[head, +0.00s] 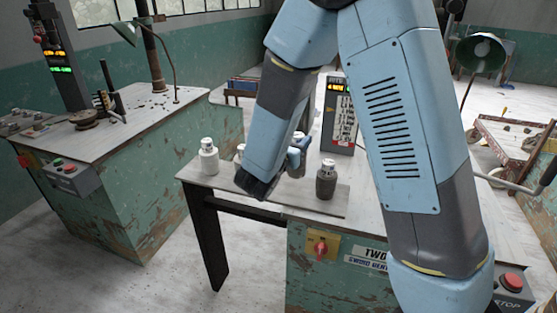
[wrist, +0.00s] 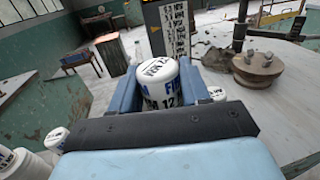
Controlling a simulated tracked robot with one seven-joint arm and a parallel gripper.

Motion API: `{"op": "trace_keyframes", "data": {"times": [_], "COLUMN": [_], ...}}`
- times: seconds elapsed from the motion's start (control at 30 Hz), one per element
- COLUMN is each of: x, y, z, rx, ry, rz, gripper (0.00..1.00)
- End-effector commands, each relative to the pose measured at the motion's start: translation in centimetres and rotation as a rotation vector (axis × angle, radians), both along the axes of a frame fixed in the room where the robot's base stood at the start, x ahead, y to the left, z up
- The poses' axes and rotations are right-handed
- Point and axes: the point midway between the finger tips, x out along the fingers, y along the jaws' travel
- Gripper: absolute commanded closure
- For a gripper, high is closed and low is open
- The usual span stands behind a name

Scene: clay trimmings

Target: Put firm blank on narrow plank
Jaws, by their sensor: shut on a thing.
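The narrow plank (head: 298,206) appears to be the grey board along the table's front edge, partly covered by my arm. A white blank (head: 208,158) stands at its left end and a dark grey one (head: 326,181) towards its right.
Another white blank (head: 240,152) shows partly behind my arm. In the wrist view, white blanks (wrist: 22,162) stand at lower left, and a small white top (wrist: 217,94) shows right of the fingers. A lit display post (head: 340,115) stands behind; a turntable (wrist: 258,68) is at right.

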Motion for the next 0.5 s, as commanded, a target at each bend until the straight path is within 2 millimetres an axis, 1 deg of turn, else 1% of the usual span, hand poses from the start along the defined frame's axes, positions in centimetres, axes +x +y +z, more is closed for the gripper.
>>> {"op": "trace_keyframes", "data": {"times": [0.03, 0.13, 0.4, 0.5], "x": [0.9, 2.6, 5.0, 5.7], "y": [0.3, 1.1, 2.2, 2.6], "z": [-0.5, -1.3, -4.7, -5.6], "rx": [-0.001, -0.001, -0.001, -0.001], "ry": [-0.001, -0.001, 0.000, -0.001], "rz": [-0.003, -0.004, -0.006, -0.006], "gripper": [1.00, 1.00, 1.00, 1.00]}}
